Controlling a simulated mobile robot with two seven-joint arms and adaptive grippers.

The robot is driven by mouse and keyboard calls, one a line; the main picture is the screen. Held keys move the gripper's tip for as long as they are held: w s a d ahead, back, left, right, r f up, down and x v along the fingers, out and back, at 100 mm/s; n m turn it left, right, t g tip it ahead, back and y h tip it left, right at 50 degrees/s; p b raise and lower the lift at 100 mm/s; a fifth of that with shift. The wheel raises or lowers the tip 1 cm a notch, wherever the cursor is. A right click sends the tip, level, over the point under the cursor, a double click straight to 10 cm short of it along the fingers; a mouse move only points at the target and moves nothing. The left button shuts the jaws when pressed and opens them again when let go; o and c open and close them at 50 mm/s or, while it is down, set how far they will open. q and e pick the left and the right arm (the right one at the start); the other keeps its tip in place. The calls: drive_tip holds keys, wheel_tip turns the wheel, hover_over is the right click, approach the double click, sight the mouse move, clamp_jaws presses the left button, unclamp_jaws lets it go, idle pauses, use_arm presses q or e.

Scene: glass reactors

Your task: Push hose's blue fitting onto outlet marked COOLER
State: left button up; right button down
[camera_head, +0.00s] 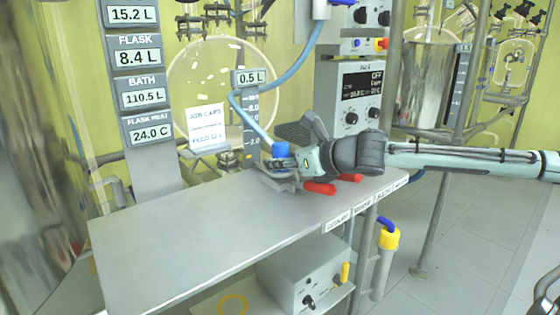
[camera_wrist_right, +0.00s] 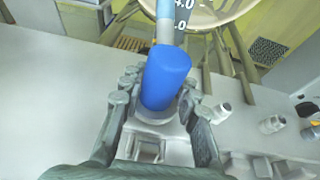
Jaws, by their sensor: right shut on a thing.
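The blue fitting (camera_head: 281,150) is upright at the end of the light-blue hose (camera_head: 262,130), over the right part of the grey bench. My right gripper (camera_head: 283,163) comes in from the right and is shut on it. In the right wrist view the blue fitting (camera_wrist_right: 165,78) stands between the two fingers (camera_wrist_right: 160,110), with a pale collar below it. Whether it is seated on anything there is unclear. Pale outlet stubs (camera_wrist_right: 272,124) lie to its right; I cannot read which is COOLER. My left gripper is out of view.
The grey bench (camera_head: 190,230) is clear at left and front. Red handles (camera_head: 320,187) lie beside my right gripper. Small labels (camera_head: 338,222) line the bench edge. A control unit (camera_head: 362,95) and large glass vessel (camera_head: 215,80) stand behind. A yellow-topped cylinder (camera_head: 389,239) stands below.

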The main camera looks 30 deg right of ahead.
drive_tip(key=shift+f, duration=0.15)
drive_tip(key=c, duration=1)
unclamp_jaws()
drive_tip(key=shift+c, duration=0.2)
drive_tip(key=shift+s+f, duration=0.1)
drive_tip(key=shift+f, duration=0.05)
drive_tip(key=v, duration=1.1)
drive_tip(key=shift+s+r, duration=0.2)
drive_tip(key=shift+r, duration=0.15)
drive_tip(key=shift+s, duration=0.25)
